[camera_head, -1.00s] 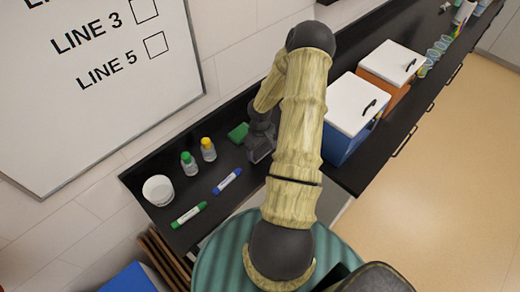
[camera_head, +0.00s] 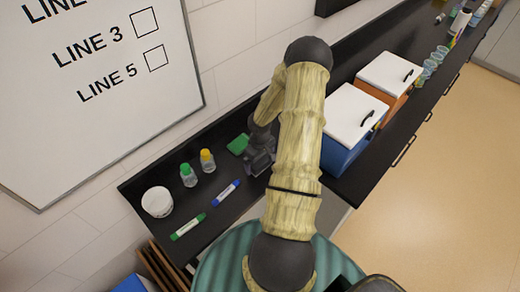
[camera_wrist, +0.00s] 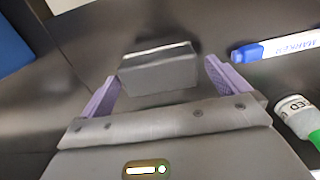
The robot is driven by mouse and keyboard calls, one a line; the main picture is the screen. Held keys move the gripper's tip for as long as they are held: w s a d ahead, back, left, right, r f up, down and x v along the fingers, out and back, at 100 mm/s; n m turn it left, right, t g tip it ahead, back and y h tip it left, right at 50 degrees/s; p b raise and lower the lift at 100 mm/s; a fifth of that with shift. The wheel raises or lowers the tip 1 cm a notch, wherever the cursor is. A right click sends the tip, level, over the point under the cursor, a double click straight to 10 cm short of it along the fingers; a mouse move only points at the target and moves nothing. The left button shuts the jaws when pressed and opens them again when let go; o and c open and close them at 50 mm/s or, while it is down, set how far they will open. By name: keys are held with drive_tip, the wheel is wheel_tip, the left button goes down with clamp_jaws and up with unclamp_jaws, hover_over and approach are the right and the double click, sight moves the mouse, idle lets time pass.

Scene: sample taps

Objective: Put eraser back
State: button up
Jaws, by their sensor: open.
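A dark grey block with a pale stripe along its upper edge, seemingly the eraser (camera_wrist: 158,70), lies on the black counter in the wrist view. My gripper (camera_wrist: 161,75) is open, its two purple fingers at the block's left and right with gaps showing; I cannot tell how far above it they are. In the head view my gripper (camera_head: 259,160) is low over the counter, partly behind my arm, and the block is not clearly visible there. The whiteboard (camera_head: 130,110) is on the wall at left.
A green pad (camera_head: 238,144) lies just left of my gripper. A blue marker (camera_head: 225,192), green marker (camera_head: 188,226), green-capped bottle (camera_head: 188,175), yellow-capped bottle (camera_head: 207,161) and white cup (camera_head: 157,202) stand or lie farther left. Blue (camera_head: 342,150) and orange (camera_head: 392,103) lidded bins stand right.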

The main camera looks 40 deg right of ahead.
sight(260, 162)
wheel_tip(260, 162, up, 11)
drive_tip(key=b, duration=0.1)
idle(0.3)
drive_tip(key=shift+r, duration=0.1)
idle(0.4)
drive_tip(key=s+a+r+t, duration=0.1)
drive_tip(key=s+a+r, duration=0.1)
drive_tip(key=a+r, duration=0.3)
drive_tip(key=s+a+r, duration=0.2)
drive_tip(key=a+r, duration=0.3)
drive_tip(key=a, duration=0.7)
drive_tip(key=s+a+r+m+t, duration=0.1)
drive_tip(key=s+a+r, duration=0.2)
drive_tip(key=a+r, duration=0.2)
drive_tip(key=a, duration=0.3)
drive_tip(key=shift+a+r+t, duration=0.2)
drive_tip(key=shift+a+t, duration=0.1)
drive_tip(key=shift+a, duration=0.05)
